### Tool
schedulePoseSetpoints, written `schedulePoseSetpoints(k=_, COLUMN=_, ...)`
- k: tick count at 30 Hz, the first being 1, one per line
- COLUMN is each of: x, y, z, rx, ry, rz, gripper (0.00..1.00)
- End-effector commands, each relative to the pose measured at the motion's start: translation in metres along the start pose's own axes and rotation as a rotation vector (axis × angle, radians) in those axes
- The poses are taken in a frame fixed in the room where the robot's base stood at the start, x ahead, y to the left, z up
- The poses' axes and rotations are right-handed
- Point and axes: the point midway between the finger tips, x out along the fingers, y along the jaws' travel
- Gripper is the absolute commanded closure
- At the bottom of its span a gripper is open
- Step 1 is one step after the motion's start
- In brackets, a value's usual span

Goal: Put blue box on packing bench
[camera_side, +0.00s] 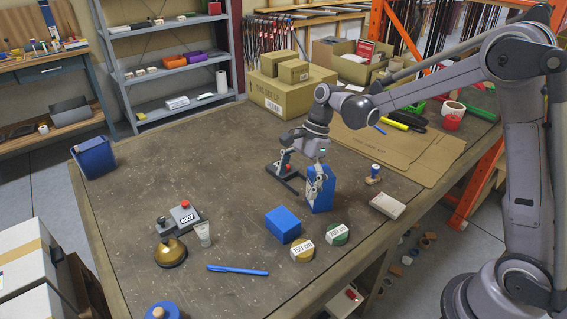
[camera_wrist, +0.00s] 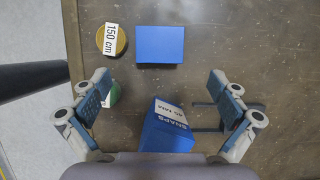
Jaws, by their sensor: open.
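A plain blue box (camera_side: 283,226) lies flat on the packing bench (camera_side: 180,268), left of my gripper (camera_side: 318,178) in the side view. A taller blue box (camera_side: 321,199) with printed lettering stands directly below my gripper. In the wrist view the plain blue box (camera_wrist: 160,45) is ahead of the open fingers of my gripper (camera_wrist: 160,96). There the lettered box (camera_wrist: 168,128) sits tilted to view between the fingers, partly hidden by my gripper's body. A gap shows between it and each fingertip.
A gold-sided tape roll marked 150 cm (camera_side: 302,250) and a green one (camera_side: 337,234) lie close by. A black-and-red device (camera_side: 287,170) is behind the lettered box. A blue pen (camera_side: 238,270), brass bell (camera_side: 171,253) and blue bin (camera_side: 94,157) are leftward. The bench's left middle is clear.

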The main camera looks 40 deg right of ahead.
Motion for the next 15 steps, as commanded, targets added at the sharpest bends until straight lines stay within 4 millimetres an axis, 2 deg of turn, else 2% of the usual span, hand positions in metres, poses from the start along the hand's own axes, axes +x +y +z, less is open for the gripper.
schedulePoseSetpoints(k=8, x=-0.022, y=0.009, z=0.003, rx=-0.076, ry=0.023, rz=-0.027, gripper=0.03)
schedulePoseSetpoints(k=15, x=-0.058, y=0.044, z=0.008, rx=-0.412, ry=0.141, rz=-0.132, gripper=0.03)
